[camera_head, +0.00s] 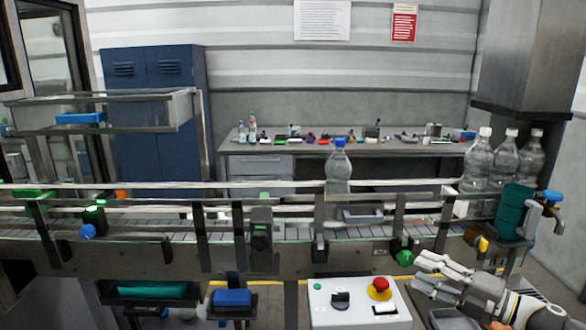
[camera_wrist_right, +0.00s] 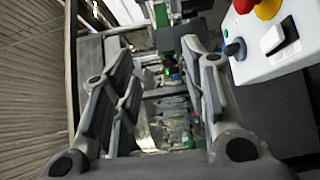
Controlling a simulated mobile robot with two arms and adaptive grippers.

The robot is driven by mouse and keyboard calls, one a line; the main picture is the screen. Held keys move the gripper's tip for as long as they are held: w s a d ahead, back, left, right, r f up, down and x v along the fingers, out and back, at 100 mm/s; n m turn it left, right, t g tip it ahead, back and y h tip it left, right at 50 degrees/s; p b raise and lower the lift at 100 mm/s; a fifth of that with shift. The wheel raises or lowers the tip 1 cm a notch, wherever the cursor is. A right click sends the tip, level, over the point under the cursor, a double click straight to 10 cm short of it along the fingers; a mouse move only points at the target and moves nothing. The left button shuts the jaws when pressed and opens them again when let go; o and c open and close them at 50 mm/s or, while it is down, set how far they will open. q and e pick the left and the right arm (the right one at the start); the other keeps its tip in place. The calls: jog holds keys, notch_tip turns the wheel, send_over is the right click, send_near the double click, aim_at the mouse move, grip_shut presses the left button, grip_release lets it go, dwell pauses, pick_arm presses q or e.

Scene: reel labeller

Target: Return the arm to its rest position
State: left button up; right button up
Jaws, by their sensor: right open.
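My right gripper (camera_head: 421,277) is at the lower right of the head view, beside the control box and in front of the conveyor. Its fingers point left and are spread apart with nothing between them. In the right wrist view both fingers of the right gripper (camera_wrist_right: 160,75) show, wide apart and empty. The control box (camera_head: 350,315) has a red button (camera_head: 380,284), a green button and a black switch. The box (camera_wrist_right: 285,60) is at the upper right of the wrist view, close to the finger on that side. My left gripper is not in view.
A conveyor (camera_head: 175,250) with rails runs across the view. A clear bottle with a blue cap (camera_head: 338,170) stands at it, and white-capped bottles (camera_head: 478,165) stand at its right end. Near my right arm are a green cylinder (camera_head: 514,212) and a blue-handled tap (camera_head: 552,197).

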jog(key=s+a+f+m+t+h, duration=0.1)
jog(key=s+a+f+m+h, duration=0.3)
jog(key=f+m, duration=0.35)
jog(key=s+a+f+m+t+h, duration=0.2)
jog(key=a+f+m+h, duration=0.3)
jog(key=m, duration=0.3)
jog(key=s+f+m+g+h, duration=0.1)
jog(key=s+f+m+g, duration=0.25)
jog(key=s, duration=0.65)
jog(key=s+d+f+m+g+h, duration=0.1)
jog(key=s+f+m+g+h, duration=0.25)
jog(key=s, duration=0.65)
jog(key=s+f+m+g+y, duration=0.1)
jog(key=s+f+m+g, duration=0.2)
jog(key=s+f+g, duration=0.5)
jog(key=s+f+t+b, duration=0.2)
jog(key=s+f, duration=0.1)
jog(key=f, duration=2.4)
pick_arm(q)
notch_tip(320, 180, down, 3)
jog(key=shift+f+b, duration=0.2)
jog(key=shift+b, duration=0.55)
pick_arm(e)
jog(key=s+d+f+g, duration=0.1)
jog(key=s+d+f, duration=0.2)
jog(key=s+f, duration=1.3)
jog(key=shift+s+f+h, duration=0.25)
jog(key=shift+f+h, duration=0.1)
jog(key=shift+f, duration=0.1)
jog(key=shift+n, duration=0.25)
